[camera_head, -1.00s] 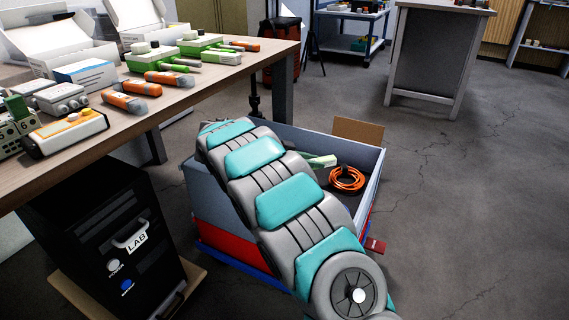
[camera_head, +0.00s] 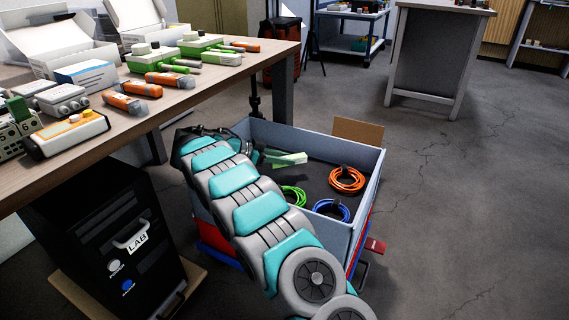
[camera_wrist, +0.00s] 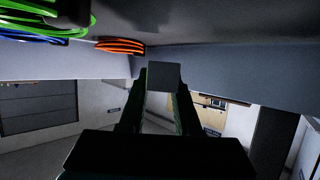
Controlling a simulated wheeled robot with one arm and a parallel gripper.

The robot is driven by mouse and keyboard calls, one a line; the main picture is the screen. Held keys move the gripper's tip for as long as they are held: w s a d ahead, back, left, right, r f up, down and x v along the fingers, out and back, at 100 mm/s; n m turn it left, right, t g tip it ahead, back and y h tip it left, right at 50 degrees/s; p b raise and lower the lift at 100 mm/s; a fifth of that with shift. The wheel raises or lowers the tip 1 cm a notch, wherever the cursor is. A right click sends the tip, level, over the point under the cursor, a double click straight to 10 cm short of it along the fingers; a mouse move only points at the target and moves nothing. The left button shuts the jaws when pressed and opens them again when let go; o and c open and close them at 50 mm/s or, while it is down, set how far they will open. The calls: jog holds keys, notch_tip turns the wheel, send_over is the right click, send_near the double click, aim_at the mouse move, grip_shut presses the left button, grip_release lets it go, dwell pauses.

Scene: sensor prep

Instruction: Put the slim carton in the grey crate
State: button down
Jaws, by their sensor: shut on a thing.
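A slim pale green and white carton (camera_head: 286,159) shows over the crate's left part. My gripper (camera_head: 262,157) is at the carton's left end and is mostly hidden behind my arm. In the wrist view my gripper (camera_wrist: 163,95) is shut on the carton, whose dark square end (camera_wrist: 163,75) shows between the fingertips. The crate's wall (camera_wrist: 230,75) is close by there. I cannot tell whether the carton touches the crate.
Orange (camera_head: 347,180), blue (camera_head: 331,210) and green (camera_head: 294,196) cable coils lie in the crate. A cardboard flap (camera_head: 358,130) rises at its back right corner. The table (camera_head: 200,98) with several tools and a black computer case (camera_head: 110,240) stand at left.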

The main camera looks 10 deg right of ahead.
jog(key=shift+f, duration=0.85)
jog(key=shift+f+b, duration=0.65)
jog(key=shift+b, duration=0.45)
jog(key=c, duration=0.6)
grip_release()
jog(key=shift+r, duration=0.1)
jog(key=shift+r+p, duration=0.7)
jog(key=shift+p, duration=0.4)
jog(key=shift+a+r, duration=0.15)
jog(key=v, duration=0.7)
